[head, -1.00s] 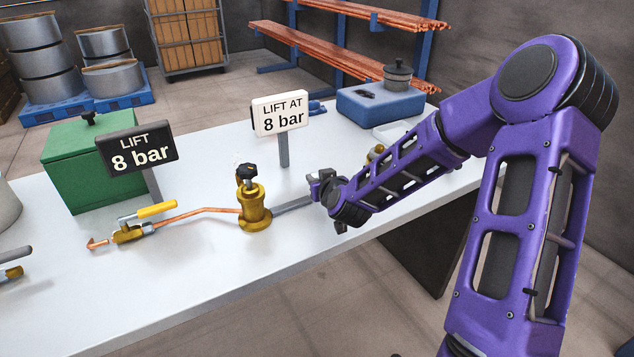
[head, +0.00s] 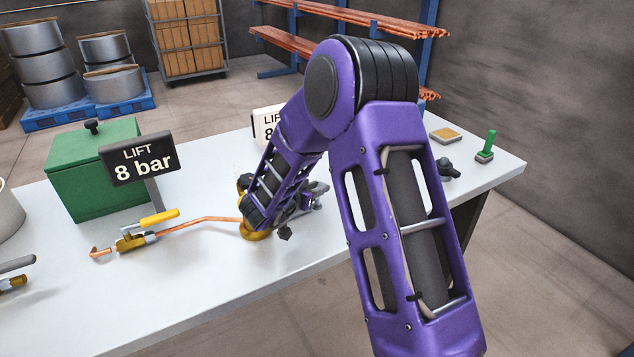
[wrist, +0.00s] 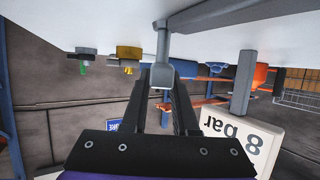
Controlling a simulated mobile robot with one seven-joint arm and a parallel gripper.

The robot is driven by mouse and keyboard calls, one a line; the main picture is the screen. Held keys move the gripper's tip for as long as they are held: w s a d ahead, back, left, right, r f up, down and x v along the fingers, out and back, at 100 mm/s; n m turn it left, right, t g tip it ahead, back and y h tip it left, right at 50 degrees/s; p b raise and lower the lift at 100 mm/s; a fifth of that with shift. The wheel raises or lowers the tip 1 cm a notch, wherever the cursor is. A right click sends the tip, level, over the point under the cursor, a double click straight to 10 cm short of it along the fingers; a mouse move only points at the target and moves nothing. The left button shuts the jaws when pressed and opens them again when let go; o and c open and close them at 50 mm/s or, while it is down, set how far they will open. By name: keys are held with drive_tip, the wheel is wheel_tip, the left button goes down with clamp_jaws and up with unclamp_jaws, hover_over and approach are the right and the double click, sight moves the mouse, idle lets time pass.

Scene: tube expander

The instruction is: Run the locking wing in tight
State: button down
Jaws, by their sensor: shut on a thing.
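In the wrist view the picture is upside down. My gripper (wrist: 162,95) has its two dark fingers closed on a small grey block at the end of a grey stem, which I take to be the locking wing (wrist: 162,76). The stem joins a wider grey bar (wrist: 208,16). In the head view my gripper (head: 315,193) is small and partly hidden by my arm, just right of the brass body (head: 255,235). My arm covers most of that brass body, and the wing cannot be made out there. How tight the wing sits cannot be told.
A copper pipe (head: 210,219) runs left from the brass body to a yellow-handled valve (head: 158,217). A black "LIFT 8 bar" sign (head: 138,160) and green box (head: 90,170) stand behind. A white sign (head: 263,124) is partly covered by my arm.

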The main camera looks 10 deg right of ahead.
drive_tip(key=shift+m+g+h+p, duration=0.4)
drive_tip(key=shift+m+g, duration=0.1)
drive_tip(key=shift+m, duration=0.1)
drive_tip(key=shift+d, duration=0.1)
drive_tip(key=c, duration=0.7)
unclamp_jaws()
drive_tip(key=p+v, duration=0.1)
drive_tip(key=v, duration=1.6)
drive_tip(key=shift+w+a+r+p, duration=0.1)
drive_tip(key=shift+w+a+p, duration=0.05)
drive_tip(key=shift+a+p, duration=0.15)
